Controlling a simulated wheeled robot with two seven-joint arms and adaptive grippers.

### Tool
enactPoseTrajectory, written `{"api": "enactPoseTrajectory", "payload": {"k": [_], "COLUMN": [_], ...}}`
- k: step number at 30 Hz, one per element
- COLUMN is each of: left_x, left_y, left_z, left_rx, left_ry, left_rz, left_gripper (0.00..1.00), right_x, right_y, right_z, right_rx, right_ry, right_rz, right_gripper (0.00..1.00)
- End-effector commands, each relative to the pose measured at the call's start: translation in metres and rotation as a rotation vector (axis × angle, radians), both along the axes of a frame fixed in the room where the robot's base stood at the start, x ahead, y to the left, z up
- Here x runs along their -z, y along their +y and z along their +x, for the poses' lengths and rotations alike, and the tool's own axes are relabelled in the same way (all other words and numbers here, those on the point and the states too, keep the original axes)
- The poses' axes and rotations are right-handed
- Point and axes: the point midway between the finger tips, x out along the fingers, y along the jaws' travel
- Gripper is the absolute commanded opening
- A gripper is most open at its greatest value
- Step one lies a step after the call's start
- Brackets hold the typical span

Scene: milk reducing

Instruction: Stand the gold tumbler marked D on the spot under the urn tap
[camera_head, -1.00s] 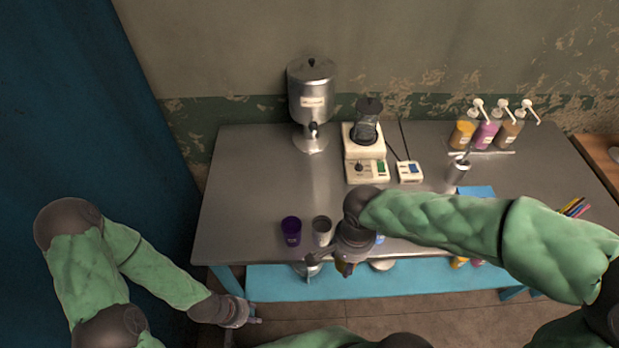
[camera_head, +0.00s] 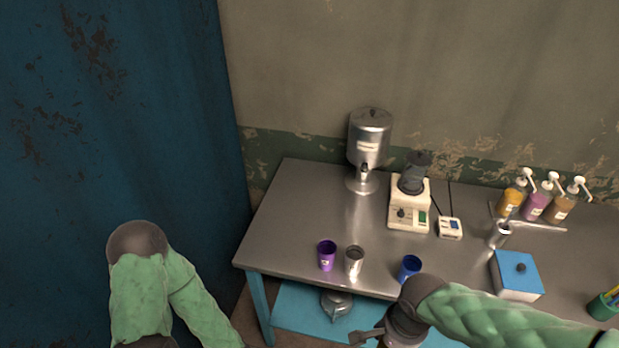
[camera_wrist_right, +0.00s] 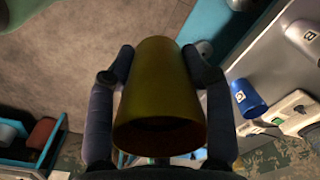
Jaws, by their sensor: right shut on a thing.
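The gold tumbler (camera_wrist_right: 160,95) is held between the two fingers of my right gripper (camera_wrist_right: 160,62) in the right wrist view. No letter shows on its visible side. In the head view my right gripper (camera_head: 362,337) is at the bottom edge, in front of the table; the tumbler cannot be made out there. The steel urn (camera_head: 369,140) stands at the back of the table, its dark tap (camera_head: 364,170) facing front. The round foot (camera_head: 362,188) under the tap is bare. My left gripper is out of view below the frame.
A purple cup (camera_head: 326,256), a silver cup (camera_head: 353,262) and a blue cup (camera_head: 409,268) stand along the table's front edge. A blender (camera_head: 411,195) stands right of the urn. Bare tabletop (camera_head: 310,215) lies left of and in front of the urn.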

Motion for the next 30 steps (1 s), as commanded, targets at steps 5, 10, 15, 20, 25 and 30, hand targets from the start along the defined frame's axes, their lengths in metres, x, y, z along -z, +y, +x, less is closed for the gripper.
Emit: {"api": "enactPoseTrajectory", "payload": {"k": [5, 10, 15, 20, 25, 30], "left_x": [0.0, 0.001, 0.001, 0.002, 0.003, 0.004], "left_y": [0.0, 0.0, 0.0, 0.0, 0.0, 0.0], "left_z": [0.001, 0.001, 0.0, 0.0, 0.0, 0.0], "left_rx": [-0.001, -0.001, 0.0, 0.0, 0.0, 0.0], "left_ry": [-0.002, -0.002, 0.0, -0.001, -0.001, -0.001], "left_rz": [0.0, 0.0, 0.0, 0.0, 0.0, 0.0], "left_gripper": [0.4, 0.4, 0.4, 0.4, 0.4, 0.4], "right_x": [-0.002, -0.003, -0.002, 0.001, 0.012, 0.026], "right_y": [0.0, 0.0, 0.0, -0.001, -0.002, -0.004], "right_z": [0.017, 0.036, 0.059, 0.092, 0.139, 0.181], "right_rx": [-0.056, -0.118, -0.199, -0.315, -0.484, -0.642], "right_ry": [0.0, 0.001, 0.002, 0.004, 0.006, 0.004], "right_rz": [-0.001, -0.002, -0.002, -0.003, -0.004, -0.002], "right_gripper": [0.19, 0.19, 0.19, 0.19, 0.19, 0.19]}}
